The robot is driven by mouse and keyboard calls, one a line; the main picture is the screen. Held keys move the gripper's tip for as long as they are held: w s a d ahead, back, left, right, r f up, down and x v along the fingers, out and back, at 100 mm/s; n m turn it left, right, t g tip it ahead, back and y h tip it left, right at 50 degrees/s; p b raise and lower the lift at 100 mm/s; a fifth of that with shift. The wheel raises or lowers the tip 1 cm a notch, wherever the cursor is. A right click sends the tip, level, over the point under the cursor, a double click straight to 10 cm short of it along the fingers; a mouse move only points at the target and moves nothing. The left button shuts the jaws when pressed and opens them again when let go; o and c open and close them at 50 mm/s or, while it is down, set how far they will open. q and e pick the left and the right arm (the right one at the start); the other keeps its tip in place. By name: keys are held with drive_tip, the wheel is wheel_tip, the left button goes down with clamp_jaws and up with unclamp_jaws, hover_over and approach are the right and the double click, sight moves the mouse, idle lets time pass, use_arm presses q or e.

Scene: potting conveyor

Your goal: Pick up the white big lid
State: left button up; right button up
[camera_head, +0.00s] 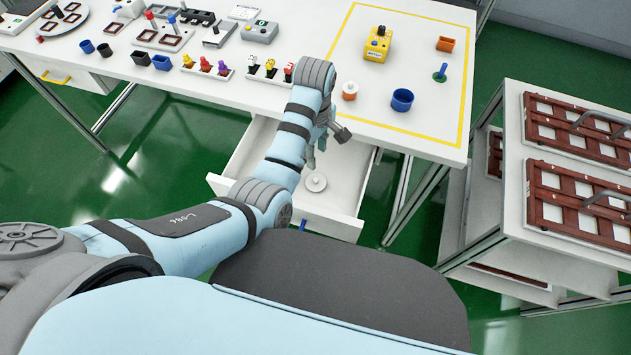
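A round white lid (316,184) with a small knob lies in the open white drawer (343,225) under the table. My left gripper (326,143) hangs at the table's front edge, above the drawer and a little beyond the lid in the picture. It is apart from the lid, and nothing shows held in it. Its fingers are small and partly hidden by the wrist, so their opening is unclear. A smaller white round piece sits on an orange part (350,90) on the table. My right gripper is out of view.
Several small parts stand at the left. A rack with brown trays (575,130) stands at the right.

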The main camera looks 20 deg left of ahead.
sight(316, 179)
use_arm(q)
wheel_tip(316, 179, down, 13)
drive_tip(key=b, duration=0.4)
drive_tip(key=shift+d, duration=0.15)
drive_tip(key=shift+r, duration=0.1)
drive_tip(key=c, duration=0.8)
